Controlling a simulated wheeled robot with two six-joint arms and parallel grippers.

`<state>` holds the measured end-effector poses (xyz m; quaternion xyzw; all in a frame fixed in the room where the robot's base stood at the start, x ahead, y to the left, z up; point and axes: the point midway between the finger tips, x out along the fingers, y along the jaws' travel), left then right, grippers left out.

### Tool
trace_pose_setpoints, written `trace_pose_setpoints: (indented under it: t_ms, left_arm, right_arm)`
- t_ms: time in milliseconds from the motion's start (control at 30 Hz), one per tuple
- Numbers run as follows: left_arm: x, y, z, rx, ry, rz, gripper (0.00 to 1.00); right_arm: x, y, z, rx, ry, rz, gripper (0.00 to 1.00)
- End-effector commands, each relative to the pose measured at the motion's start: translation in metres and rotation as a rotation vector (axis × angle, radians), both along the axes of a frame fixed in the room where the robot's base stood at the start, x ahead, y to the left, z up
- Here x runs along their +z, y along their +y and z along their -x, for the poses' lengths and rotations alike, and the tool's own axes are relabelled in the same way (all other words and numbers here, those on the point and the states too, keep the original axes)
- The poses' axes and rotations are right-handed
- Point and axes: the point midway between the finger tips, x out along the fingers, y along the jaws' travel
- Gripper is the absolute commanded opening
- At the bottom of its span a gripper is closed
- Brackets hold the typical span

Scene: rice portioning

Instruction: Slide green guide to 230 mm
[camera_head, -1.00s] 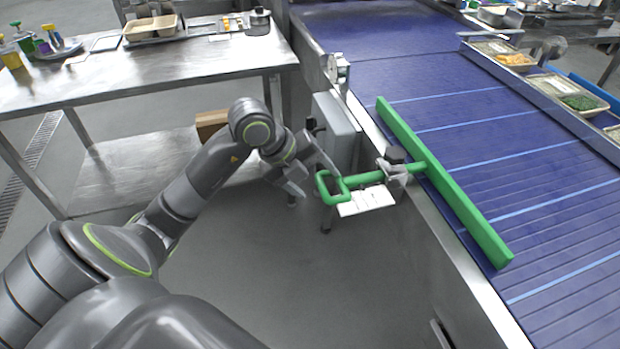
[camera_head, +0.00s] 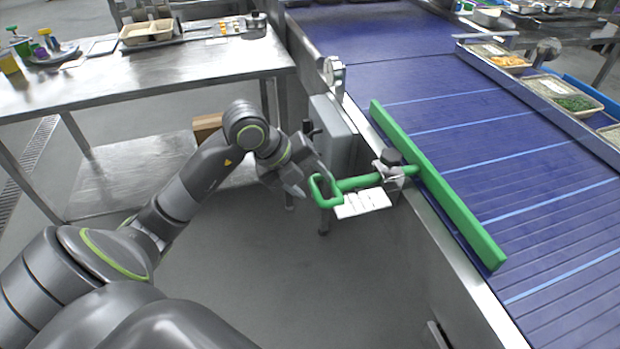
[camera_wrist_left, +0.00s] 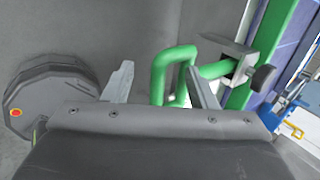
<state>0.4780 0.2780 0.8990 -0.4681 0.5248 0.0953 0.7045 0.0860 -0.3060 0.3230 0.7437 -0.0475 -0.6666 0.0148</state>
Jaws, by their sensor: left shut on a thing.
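The green guide (camera_head: 440,190) is a long straight bar lying over the blue conveyor belt. Its green rod runs left through a grey clamp with a dark knob (camera_head: 391,157) at the belt's edge and ends in a green loop handle (camera_head: 327,190). A white scale plate (camera_head: 363,203) sits beneath the rod; its marks are too small to read. My left gripper (camera_head: 308,184) is shut on the loop handle. In the left wrist view the handle (camera_wrist_left: 160,72) stands between the fingers of my left gripper (camera_wrist_left: 162,82). My right gripper is out of view.
The blue conveyor (camera_head: 400,65) has a metal side rail close to my left gripper. A grey box (camera_head: 334,130) and a round gauge (camera_head: 334,74) are mounted on that side. A steel table (camera_head: 190,72) stands at the left. Food trays (camera_head: 560,92) line the far side.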

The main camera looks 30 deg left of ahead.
Motion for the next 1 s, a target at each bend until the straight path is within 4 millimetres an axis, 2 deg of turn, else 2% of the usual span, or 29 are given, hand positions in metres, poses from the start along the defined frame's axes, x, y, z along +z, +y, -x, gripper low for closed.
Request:
trace_pose_setpoints:
  t_ms: [33,1000]
  left_arm:
    - [-0.011,0.003,0.007,-0.001,0.038,-0.005,0.36]
    - [-0.011,0.016,0.022,0.001,0.038,-0.006,0.33]
  right_arm:
    - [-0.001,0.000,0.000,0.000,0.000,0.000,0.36]
    - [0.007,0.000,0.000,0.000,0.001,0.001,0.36]
